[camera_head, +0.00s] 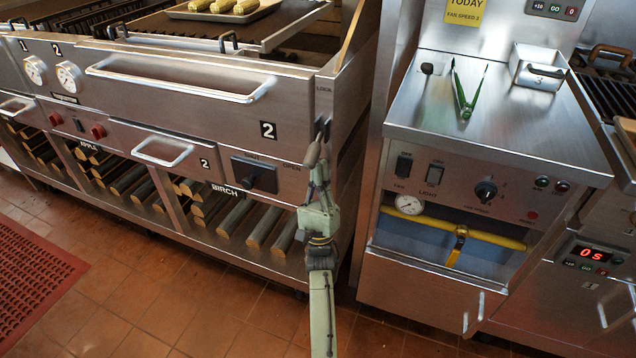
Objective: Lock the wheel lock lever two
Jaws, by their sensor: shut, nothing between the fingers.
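The grill unit marked 2 (268,130) has a long bar handle across its front. On the narrow side face at its right end is a small "LOCK" marking (323,88). My gripper (319,146) is shut and empty, pointing up at the lower part of that side face, just below the marking. Wheel lock lever two cannot be told apart from my fingers and the dark parts around them. I cannot tell whether my gripper touches it or how the lever is set.
Below are log bays, with a "BIRCH" bay (232,192) beside my arm. To the right, past a narrow gap, stands a steel counter (420,110) with green tongs (465,95).

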